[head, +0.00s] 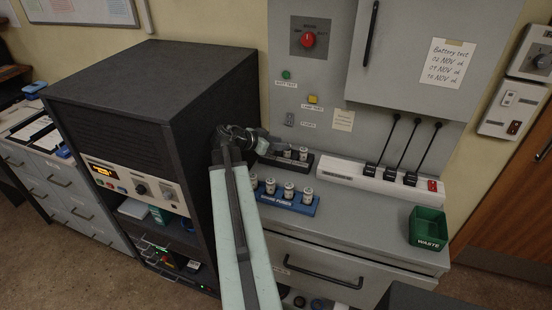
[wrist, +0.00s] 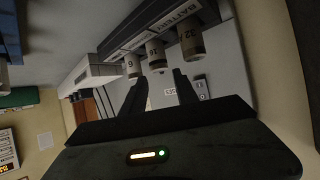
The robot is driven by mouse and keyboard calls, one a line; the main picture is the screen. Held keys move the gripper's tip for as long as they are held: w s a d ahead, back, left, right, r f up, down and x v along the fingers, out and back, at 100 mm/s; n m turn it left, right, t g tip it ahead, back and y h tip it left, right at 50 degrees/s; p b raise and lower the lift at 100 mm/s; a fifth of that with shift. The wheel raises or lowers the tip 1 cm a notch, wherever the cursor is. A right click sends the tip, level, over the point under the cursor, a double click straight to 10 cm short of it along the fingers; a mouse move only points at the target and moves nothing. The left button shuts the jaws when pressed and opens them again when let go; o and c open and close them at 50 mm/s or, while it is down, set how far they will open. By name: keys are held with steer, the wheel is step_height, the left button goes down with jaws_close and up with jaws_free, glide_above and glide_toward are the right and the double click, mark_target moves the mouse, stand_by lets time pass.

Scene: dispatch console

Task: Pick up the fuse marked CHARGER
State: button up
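A black fuse holder (head: 297,164) stands at the foot of the grey panel with several pale fuses (head: 303,153) in it. In the wrist view the holder (wrist: 125,36) bears a label beginning BATTERY, and its fuses read 6 (wrist: 133,66), 16 (wrist: 157,55) and 32 (wrist: 190,42). The word CHARGER is not legible in either view. A blue SPARE FUSES rack (head: 285,198) in front holds several more fuses. My gripper (head: 265,145) is at the holder's left end, partly hidden by my arm. In the wrist view its fingers (wrist: 161,80) are apart and empty, tips near the 16 fuse.
A white power strip (head: 350,181) with black plugs lies right of the holder. A green WASTE bin (head: 428,228) stands at the counter's right end. A tall dark equipment cabinet (head: 160,90) stands close left of my arm. The counter between strip and bin is clear.

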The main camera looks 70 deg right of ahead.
mark_target(292, 152)
steer(key=shift+w+f, duration=0.15)
steer(key=shift+f, duration=0.25)
steer(key=shift+d, duration=0.2)
steer(key=shift+b+x, duration=0.7)
steer(key=shift+x, duration=0.35)
steer(key=b+x, duration=0.2)
steer(key=x, duration=0.3)
steer(key=shift+s+f, duration=0.15)
steer(key=shift+s, duration=0.05)
jaws_close()
